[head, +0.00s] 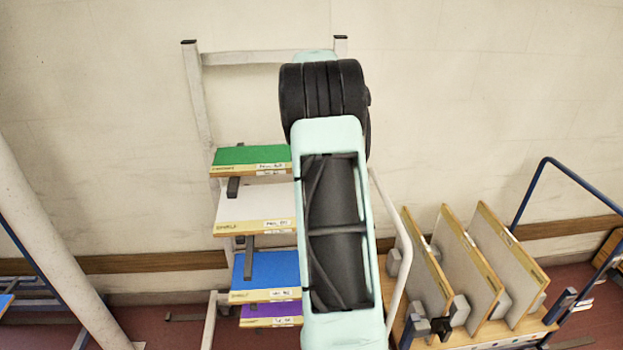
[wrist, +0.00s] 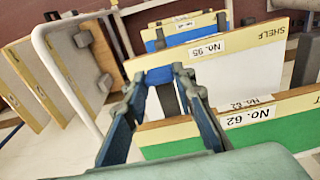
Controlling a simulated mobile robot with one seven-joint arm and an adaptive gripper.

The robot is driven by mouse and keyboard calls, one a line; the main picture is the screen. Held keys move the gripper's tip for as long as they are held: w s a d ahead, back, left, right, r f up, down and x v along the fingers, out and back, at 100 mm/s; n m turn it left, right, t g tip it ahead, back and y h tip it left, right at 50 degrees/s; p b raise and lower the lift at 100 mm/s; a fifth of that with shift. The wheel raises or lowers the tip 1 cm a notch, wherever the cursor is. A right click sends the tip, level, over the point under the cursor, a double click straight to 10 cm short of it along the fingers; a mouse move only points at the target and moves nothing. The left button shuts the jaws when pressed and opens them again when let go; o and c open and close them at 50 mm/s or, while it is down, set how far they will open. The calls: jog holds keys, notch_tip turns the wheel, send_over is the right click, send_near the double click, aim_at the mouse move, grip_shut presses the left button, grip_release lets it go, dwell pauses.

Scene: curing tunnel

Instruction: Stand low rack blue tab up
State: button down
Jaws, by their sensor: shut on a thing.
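The low rack (head: 470,343) stands at the right of the head view, with several boards (head: 467,268) upright in it. The boards also show at the left of the wrist view (wrist: 38,85). My gripper (wrist: 160,82) is hidden behind my arm in the head view. In the wrist view its fingers are closed around a small blue tab (wrist: 159,76), at the left end of the white board (wrist: 245,55) labelled No. 95. I cannot tell clearly how the tab joins the board. The white board also shows in the head view (head: 255,205), lying in the tall rack.
The tall rack (head: 194,100) also holds a green board (head: 250,155) above the white one, and a blue board (head: 268,268) and a purple board (head: 270,310) below. A white rail (head: 403,250) stands between the racks. A wall is close behind.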

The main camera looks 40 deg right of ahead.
jog(key=shift+w+f+g+y, duration=0.1)
jog(key=shift+g+y, duration=0.2)
jog(key=shift+g, duration=0.1)
dwell(0.3)
jog(key=c, duration=1.6)
grip_release()
notch_tip(320, 180, up, 12)
jog(key=shift+w+d, duration=0.1)
